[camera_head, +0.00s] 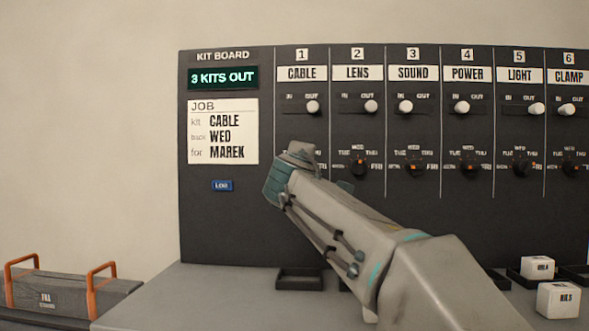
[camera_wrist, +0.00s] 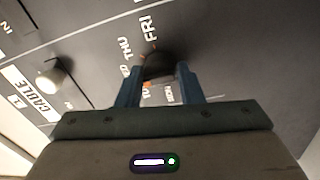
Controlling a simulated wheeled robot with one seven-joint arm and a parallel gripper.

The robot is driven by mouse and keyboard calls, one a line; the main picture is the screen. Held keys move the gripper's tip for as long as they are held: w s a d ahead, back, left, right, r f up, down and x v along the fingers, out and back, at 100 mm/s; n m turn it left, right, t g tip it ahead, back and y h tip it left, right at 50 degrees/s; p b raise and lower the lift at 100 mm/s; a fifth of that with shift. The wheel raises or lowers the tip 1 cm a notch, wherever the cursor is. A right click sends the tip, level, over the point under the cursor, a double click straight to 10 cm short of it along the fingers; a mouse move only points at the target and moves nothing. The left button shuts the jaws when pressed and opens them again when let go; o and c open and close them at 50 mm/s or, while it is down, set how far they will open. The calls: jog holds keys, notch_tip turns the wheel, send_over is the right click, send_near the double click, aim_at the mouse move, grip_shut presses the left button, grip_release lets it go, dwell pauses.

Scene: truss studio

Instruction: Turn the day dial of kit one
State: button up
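The kit one column is headed by the CABLE label (camera_head: 302,74). Its day dial is hidden behind my arm in the head view. In the wrist view the dark dial (camera_wrist: 160,64) sits between the two blue fingers of my gripper (camera_wrist: 160,74), with day words around it and a small orange mark near the left finger. Whether the fingers press on the dial is not clear. The kit one switch knob (camera_head: 312,107) is on the OUT side. The job card (camera_head: 224,131) reads CABLE, WED, MAREK.
Similar dials stand to the right, the nearest being the LENS dial (camera_head: 360,166). The display (camera_head: 223,77) reads 3 KITS OUT, and a blue LOG button (camera_head: 222,185) is below the card. White cubes (camera_head: 558,299) lie at right. A case with orange handles (camera_head: 72,291) is at left.

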jog(key=o, duration=0.3)
jog(key=shift+f, duration=0.2)
jog(key=shift+r, duration=0.1)
jog(key=shift+s, duration=0.1)
jog(key=s, duration=0.4)
jog(key=s+b, duration=0.1)
jog(key=s, duration=0.4)
jog(key=s+f, duration=0.1)
jog(key=s, duration=0.3)
jog(key=shift+s+a, duration=0.2)
jog(key=shift+s, duration=0.05)
